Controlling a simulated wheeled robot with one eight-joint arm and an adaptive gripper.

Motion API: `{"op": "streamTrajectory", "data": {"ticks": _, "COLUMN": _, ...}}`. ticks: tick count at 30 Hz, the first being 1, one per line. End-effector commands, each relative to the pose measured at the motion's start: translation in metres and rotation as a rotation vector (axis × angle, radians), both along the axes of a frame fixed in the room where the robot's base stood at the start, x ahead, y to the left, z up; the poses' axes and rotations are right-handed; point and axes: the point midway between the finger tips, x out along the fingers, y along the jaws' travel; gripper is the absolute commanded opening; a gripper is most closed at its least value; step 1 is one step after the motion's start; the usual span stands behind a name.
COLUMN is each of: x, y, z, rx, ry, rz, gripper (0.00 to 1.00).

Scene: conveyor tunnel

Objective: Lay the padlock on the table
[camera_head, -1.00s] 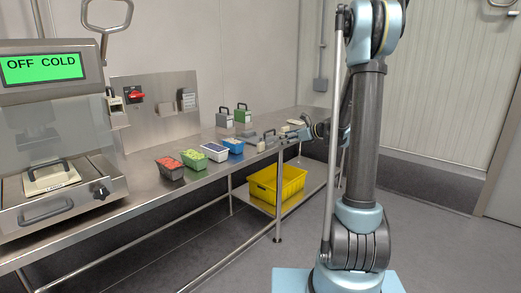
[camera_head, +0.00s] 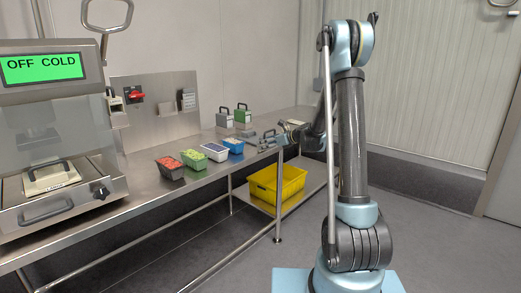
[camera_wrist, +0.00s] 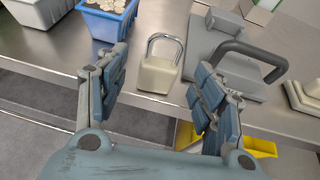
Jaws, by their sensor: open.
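The padlock (camera_wrist: 158,75) has a cream body and a grey metal shackle. In the wrist view it stands upright on the steel table (camera_wrist: 172,18), near the front edge, shackle up. My gripper (camera_wrist: 161,62) is open, with one blue-grey finger to the left of the padlock and one to the right. Gaps show on both sides, and nothing is held. In the head view my gripper (camera_head: 278,140) is low over the table's front edge; the padlock is a small pale shape beside it (camera_head: 262,148).
A grey block with a dark handle (camera_wrist: 240,65) stands close right of the padlock. A blue tub (camera_wrist: 105,22) and a white tub (camera_wrist: 38,10) stand to its left. A yellow crate (camera_head: 277,188) is on the shelf below. Red (camera_head: 170,168) and green (camera_head: 194,160) tubs stand farther left.

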Motion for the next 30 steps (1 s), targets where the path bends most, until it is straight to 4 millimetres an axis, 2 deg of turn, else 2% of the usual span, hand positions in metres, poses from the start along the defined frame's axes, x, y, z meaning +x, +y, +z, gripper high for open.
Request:
{"op": "streamTrajectory", "data": {"ticks": 8, "x": 0.018, "y": 0.028, "z": -0.015, "rx": 0.000, "ry": 0.000, "rz": 0.002, "gripper": 0.62}}
{"op": "streamTrajectory", "data": {"ticks": 16, "x": 0.020, "y": 0.030, "z": -0.016, "rx": 0.000, "ry": 0.000, "rz": 0.000, "gripper": 0.62}}
{"op": "streamTrajectory", "data": {"ticks": 21, "x": 0.020, "y": 0.030, "z": -0.016, "rx": 0.000, "ry": 0.000, "rz": 0.000, "gripper": 0.23}}
{"op": "streamTrajectory", "data": {"ticks": 23, "x": 0.020, "y": 0.030, "z": -0.016, "rx": 0.000, "ry": 0.000, "rz": 0.000, "gripper": 0.12}}
{"op": "streamTrajectory", "data": {"ticks": 25, "x": 0.020, "y": 0.030, "z": -0.016, "rx": 0.000, "ry": 0.000, "rz": 0.000, "gripper": 0.12}}
{"op": "streamTrajectory", "data": {"ticks": 26, "x": 0.020, "y": 0.030, "z": -0.016, "rx": 0.000, "ry": 0.000, "rz": 0.000, "gripper": 0.08}}
{"op": "streamTrajectory", "data": {"ticks": 30, "x": 0.020, "y": 0.030, "z": -0.016, "rx": 0.000, "ry": 0.000, "rz": 0.000, "gripper": 0.08}}
